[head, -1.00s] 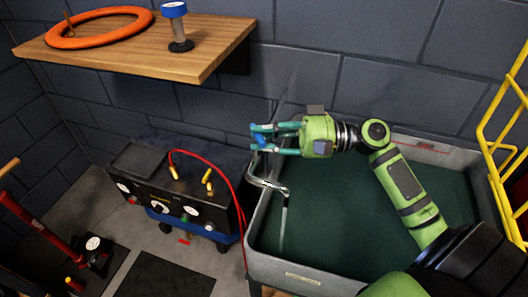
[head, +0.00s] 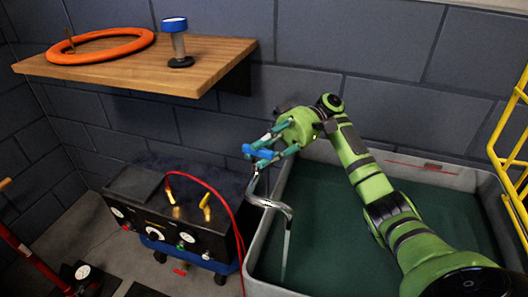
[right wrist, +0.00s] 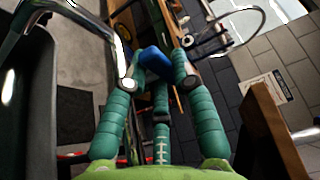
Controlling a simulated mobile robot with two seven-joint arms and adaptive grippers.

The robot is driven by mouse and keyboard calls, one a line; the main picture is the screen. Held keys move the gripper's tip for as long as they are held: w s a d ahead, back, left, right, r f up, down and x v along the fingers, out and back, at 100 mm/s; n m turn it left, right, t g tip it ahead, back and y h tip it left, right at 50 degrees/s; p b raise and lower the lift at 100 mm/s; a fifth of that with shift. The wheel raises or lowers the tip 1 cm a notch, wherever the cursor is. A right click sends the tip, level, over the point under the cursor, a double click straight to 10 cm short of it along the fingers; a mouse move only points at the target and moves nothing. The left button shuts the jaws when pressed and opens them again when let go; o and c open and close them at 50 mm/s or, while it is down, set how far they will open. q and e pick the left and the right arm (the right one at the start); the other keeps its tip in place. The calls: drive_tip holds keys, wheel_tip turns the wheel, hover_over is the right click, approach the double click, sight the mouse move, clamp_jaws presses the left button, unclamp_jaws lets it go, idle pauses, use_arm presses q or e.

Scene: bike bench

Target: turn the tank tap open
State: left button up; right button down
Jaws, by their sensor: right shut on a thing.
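The tank tap (head: 268,203) is a chrome bent pipe at the left rim of the grey tank (head: 262,262). Its blue handle (head: 263,154) sits on top, between the teal fingers of my right gripper (head: 257,156). My right gripper is shut on this handle, with its green palm behind and to the right. In the right wrist view the blue handle (right wrist: 155,61) shows between the fingers, which partly hide it. A thin pale vertical strip hangs below the spout over the dark green inside of the tank. My left gripper is out of view.
A black console (head: 165,215) with gauges and a red hose (head: 225,190) stands close left of the tap. A wooden shelf (head: 120,68) with an orange ring (head: 100,47) and a blue-topped stand (head: 176,42) is above. A yellow rack (head: 506,150) stands at the right.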

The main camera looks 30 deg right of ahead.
drive_tip(key=shift+n+g, duration=0.3)
drive_tip(key=shift+g, duration=0.2)
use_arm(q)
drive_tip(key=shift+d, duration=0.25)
use_arm(e)
drive_tip(key=c, duration=1)
unclamp_jaws()
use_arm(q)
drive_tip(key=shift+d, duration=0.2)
